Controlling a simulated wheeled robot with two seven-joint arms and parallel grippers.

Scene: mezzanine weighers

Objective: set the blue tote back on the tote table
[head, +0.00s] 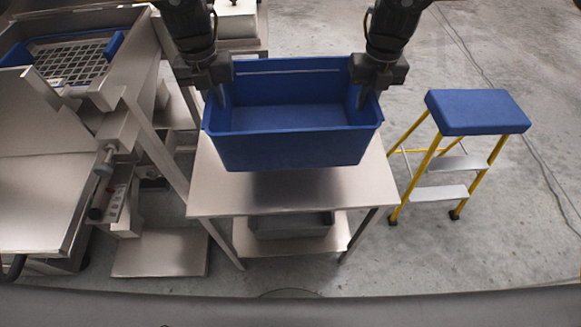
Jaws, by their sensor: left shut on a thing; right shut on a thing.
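The blue tote (292,150) is an open, empty box in the middle of the head view. It is over the steel tote table (235,198), with a shadow on the top below it, and appears held a little above the surface. My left gripper (219,95) is shut on the tote's left end wall. My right gripper (363,92) is shut on its right end wall. The tote looks about level. The fingertips are partly hidden by the tote's rim and the gripper bodies.
A grey bin (290,226) sits on the table's lower shelf. A yellow step stool with a blue top (478,111) stands to the right. Steel weighing machinery (60,170) stands close on the left. The table top's front strip is bare.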

